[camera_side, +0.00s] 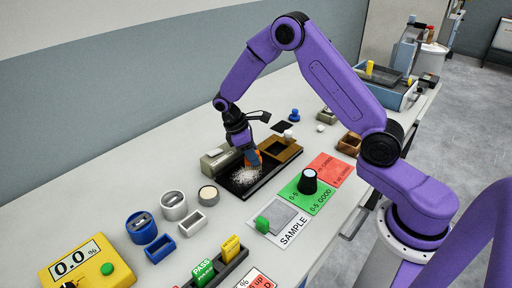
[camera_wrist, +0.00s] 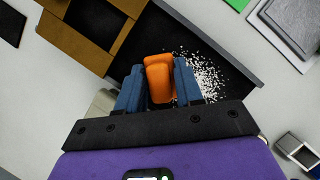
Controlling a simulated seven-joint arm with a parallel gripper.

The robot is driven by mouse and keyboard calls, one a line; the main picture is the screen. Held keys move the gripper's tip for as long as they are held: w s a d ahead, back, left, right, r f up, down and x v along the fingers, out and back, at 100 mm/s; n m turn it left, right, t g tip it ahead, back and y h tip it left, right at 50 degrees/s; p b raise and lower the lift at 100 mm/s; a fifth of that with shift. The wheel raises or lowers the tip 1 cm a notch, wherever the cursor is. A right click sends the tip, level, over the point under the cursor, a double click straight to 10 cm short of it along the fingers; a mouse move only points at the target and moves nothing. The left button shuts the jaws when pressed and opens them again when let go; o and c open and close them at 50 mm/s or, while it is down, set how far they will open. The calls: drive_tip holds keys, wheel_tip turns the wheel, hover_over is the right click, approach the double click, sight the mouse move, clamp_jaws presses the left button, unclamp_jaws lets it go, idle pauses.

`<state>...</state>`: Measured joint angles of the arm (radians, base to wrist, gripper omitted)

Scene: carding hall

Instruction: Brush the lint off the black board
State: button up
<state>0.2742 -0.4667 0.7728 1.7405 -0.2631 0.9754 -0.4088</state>
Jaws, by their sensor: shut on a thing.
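The black board (camera_side: 234,185) lies on the table below my gripper, and it also shows in the wrist view (camera_wrist: 232,73). White lint (camera_side: 246,175) is spread on it; in the wrist view the lint (camera_wrist: 204,77) lies just right of my fingers. My gripper (camera_side: 252,155) is shut on an orange brush handle (camera_wrist: 159,78), between two blue fingers. The brush's lower end is hidden, so I cannot tell whether it touches the board.
A brown wooden tray (camera_side: 292,153) adjoins the board's far end. A grey-green block (camera_side: 207,163) stands along its left side. Green and red cards (camera_side: 330,168), a black-sided knob (camera_side: 308,181) and a sample card (camera_side: 273,231) lie to the right. Blue and grey cups (camera_side: 141,228) stand nearer the camera.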

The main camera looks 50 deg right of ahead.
drive_tip(key=shift+a, duration=4.65)
drive_tip(key=shift+s, duration=0.4)
drive_tip(key=shift+s+d, duration=0.1)
drive_tip(key=shift+d, duration=5.15)
drive_tip(key=shift+s+d, duration=0.15)
drive_tip(key=shift+d, duration=0.05)
drive_tip(key=shift+s+a, duration=0.3)
drive_tip(key=shift+a, duration=5.15)
wheel_tip(320, 180, up, 8)
drive_tip(key=shift+d+r, duration=0.1)
